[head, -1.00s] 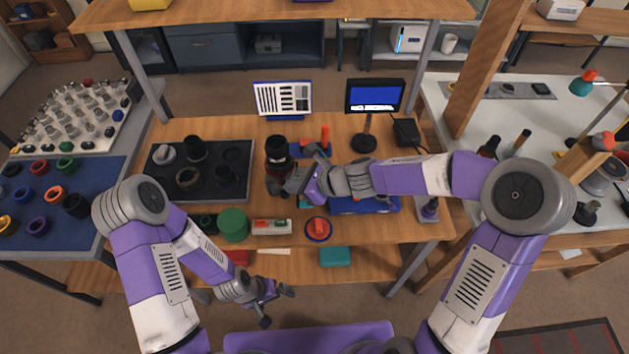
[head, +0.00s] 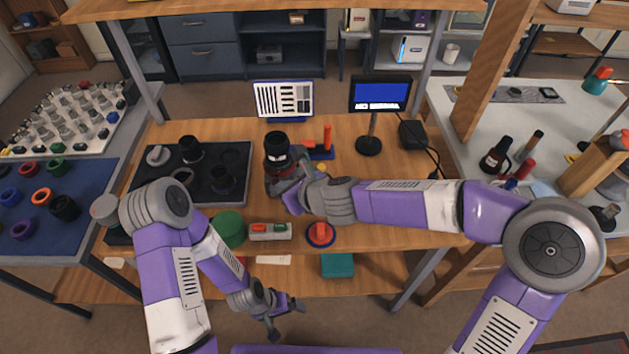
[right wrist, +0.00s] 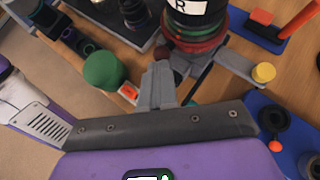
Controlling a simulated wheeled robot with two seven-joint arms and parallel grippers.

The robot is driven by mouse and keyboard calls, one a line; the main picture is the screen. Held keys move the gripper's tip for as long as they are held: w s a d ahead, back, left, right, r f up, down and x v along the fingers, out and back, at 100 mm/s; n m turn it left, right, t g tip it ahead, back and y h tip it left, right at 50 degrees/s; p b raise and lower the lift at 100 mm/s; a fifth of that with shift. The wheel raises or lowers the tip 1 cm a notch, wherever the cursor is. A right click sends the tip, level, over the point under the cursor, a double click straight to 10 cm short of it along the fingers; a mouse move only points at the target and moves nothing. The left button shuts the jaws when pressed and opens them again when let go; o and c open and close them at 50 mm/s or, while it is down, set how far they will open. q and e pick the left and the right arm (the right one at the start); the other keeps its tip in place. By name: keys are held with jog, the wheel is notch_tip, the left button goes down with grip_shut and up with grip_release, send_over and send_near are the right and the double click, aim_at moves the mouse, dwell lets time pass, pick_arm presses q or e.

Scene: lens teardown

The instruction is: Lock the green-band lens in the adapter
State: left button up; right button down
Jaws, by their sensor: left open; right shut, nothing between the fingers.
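The lens (head: 277,146), a black barrel, stands upright on the grey adapter (head: 272,184) at the middle of the bench. In the right wrist view the lens (right wrist: 197,12) carries a white label with an "R" and has reddish and green rings low down. Beside it is a grey arm with a yellow knob (right wrist: 263,72). My right gripper (right wrist: 163,72) is shut and empty, its fingers close beside the lens base; I cannot tell whether they touch. My left gripper (head: 291,312) is open and empty, low in front of the bench. How the lens sits inside the adapter is hidden.
A black tray (head: 240,150) with dark lens parts lies left. A green cylinder (head: 229,229), a small button box (head: 270,232) and a red knob (head: 320,234) stand along the front. A red upright peg (head: 327,138) and a monitor (head: 380,93) stand behind.

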pick_arm(q)
jog(key=shift+w+d+f+b, duration=0.1)
jog(key=shift+d+f+b, duration=0.15)
jog(key=shift+f+b, duration=0.35)
pick_arm(e)
jog(key=shift+a+m+t+h, duration=0.4)
jog(key=shift+m, duration=0.2)
pick_arm(q)
jog(key=shift+r+p, duration=0.2)
jog(key=shift+p, duration=0.25)
pick_arm(e)
jog(key=shift+w+d, duration=0.45)
jog(key=shift+w, duration=0.15)
